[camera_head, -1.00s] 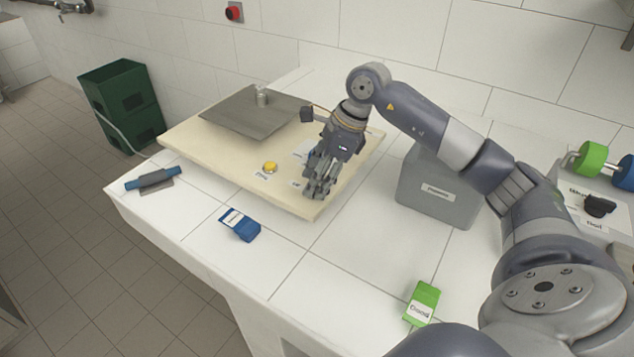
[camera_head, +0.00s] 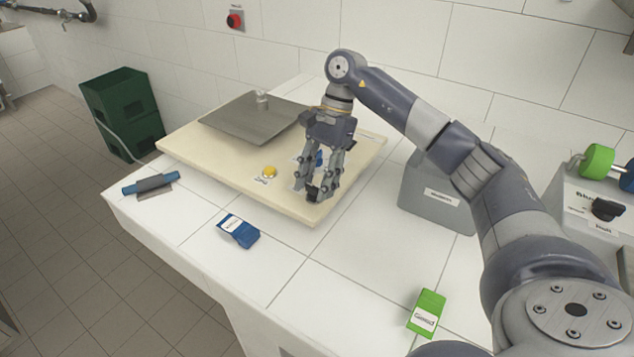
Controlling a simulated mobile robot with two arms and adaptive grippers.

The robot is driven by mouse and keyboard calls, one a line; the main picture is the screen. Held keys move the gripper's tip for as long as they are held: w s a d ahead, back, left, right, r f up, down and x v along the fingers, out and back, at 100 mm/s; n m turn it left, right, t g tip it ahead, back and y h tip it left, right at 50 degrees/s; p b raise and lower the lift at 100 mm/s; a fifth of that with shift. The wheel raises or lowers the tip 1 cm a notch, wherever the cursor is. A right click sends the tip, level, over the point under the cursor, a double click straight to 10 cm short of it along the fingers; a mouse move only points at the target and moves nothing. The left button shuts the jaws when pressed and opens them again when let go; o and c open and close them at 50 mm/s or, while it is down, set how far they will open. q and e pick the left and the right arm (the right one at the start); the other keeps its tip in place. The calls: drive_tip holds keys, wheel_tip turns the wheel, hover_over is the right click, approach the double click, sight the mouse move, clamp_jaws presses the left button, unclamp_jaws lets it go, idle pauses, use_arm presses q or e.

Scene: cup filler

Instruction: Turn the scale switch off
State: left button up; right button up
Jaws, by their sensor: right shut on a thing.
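The scale has a cream base (camera_head: 222,168) with a grey metal plate (camera_head: 245,128) on its back left part. A small metal weight (camera_head: 262,102) stands on the plate. A yellow button (camera_head: 269,172) sits on the base's front edge. My right gripper (camera_head: 318,190) points down over the base's right front part, its fingers closed around a small black switch (camera_head: 313,194). The fingers hide most of the switch, so its position cannot be read. A blue patch (camera_head: 319,158) shows between the fingers. My left gripper is out of view.
A blue labelled packet (camera_head: 238,231) and a green one (camera_head: 427,312) lie on the white tiled counter. A blue-handled scraper (camera_head: 150,185) lies at the left edge. A grey box (camera_head: 435,195) stands right of the scale. Green crates (camera_head: 122,110) stand on the floor.

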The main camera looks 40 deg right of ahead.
drive_tip(key=shift+w+n, duration=0.1)
drive_tip(key=shift+n, duration=0.4)
drive_tip(key=o, duration=1.1)
drive_tip(key=shift+c, duration=0.2)
drive_tip(key=v, duration=1.2)
drive_tip(key=shift+w, duration=0.2)
drive_tip(key=shift+a+r, duration=0.1)
drive_tip(key=shift+a, duration=0.05)
